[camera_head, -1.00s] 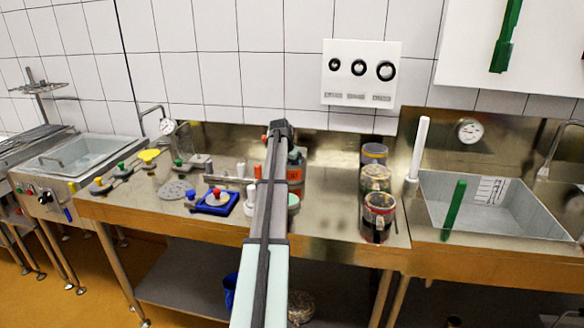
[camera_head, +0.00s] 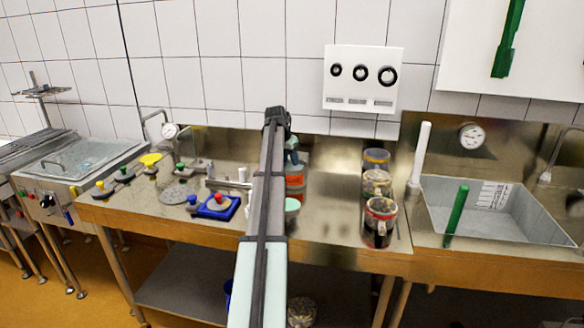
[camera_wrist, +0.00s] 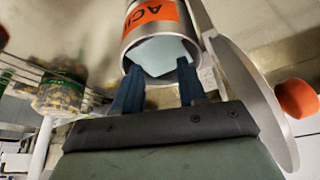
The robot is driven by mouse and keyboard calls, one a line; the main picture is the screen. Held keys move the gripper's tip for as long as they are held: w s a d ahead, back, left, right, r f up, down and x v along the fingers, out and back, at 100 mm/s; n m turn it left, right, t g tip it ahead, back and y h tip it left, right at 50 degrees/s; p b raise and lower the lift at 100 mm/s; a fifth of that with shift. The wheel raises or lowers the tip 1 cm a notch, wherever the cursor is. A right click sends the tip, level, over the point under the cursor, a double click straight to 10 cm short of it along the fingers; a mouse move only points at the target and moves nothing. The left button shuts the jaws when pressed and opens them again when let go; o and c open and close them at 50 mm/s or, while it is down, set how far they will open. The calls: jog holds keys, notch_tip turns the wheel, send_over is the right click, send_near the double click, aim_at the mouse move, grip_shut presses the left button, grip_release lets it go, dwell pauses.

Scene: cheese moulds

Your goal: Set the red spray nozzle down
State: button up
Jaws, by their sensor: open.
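My gripper (camera_head: 277,118) is at the end of the arm above the middle of the steel bench. In the wrist view its two dark blue fingers (camera_wrist: 160,92) are apart, just below the open end of a grey cylinder with an orange label (camera_wrist: 150,18). A pale blue surface shows inside it. An orange-red rounded piece (camera_wrist: 298,98) sits at the right, beside a pale curved disc; I cannot tell whether it is the spray nozzle. In the head view the bottle with the orange label (camera_head: 295,181) is partly behind my arm. No red nozzle is clear there.
A blue tray (camera_head: 219,213) with a red-knobbed piece and several knobbed discs lie left of my arm. Bare bench lies between bottle and jars.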

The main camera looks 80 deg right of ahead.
jog(key=shift+v, duration=2.15)
